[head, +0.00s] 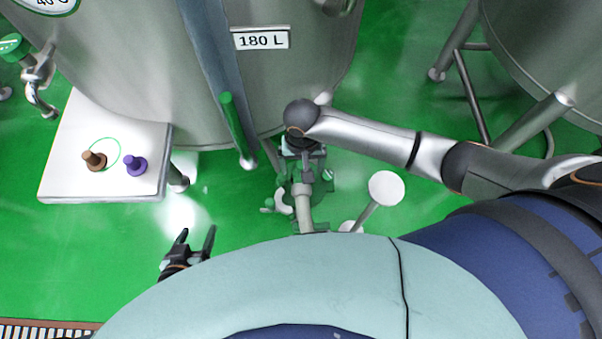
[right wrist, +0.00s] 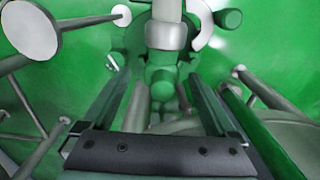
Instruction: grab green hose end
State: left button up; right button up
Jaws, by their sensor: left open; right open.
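My right gripper (head: 303,150) reaches down over metal and green pipework (head: 304,190) in front of the large tank. In the right wrist view its two long fingers are apart. A rounded green end piece (right wrist: 161,82) shows in the gap between them, below a light metal pipe fitting. I cannot tell if the fingers touch it, nor if it is the green hose end. My left gripper (head: 196,240) is open and empty above the green floor at lower left, well away from the pipework.
The steel tank (head: 300,85) labelled 180 L stands behind the pipework. A round white disc on a stem (head: 386,188) is to the right. A white platform (head: 75,190) at left carries a brown fitting (head: 94,160) and a purple fitting (head: 135,165). Green floor lies open at left.

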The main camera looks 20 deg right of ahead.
notch_tip(320, 180, down, 3)
jog(key=shift+a+f, duration=0.1)
jog(key=shift+f, duration=0.1)
grip_shut()
dwell(0.7)
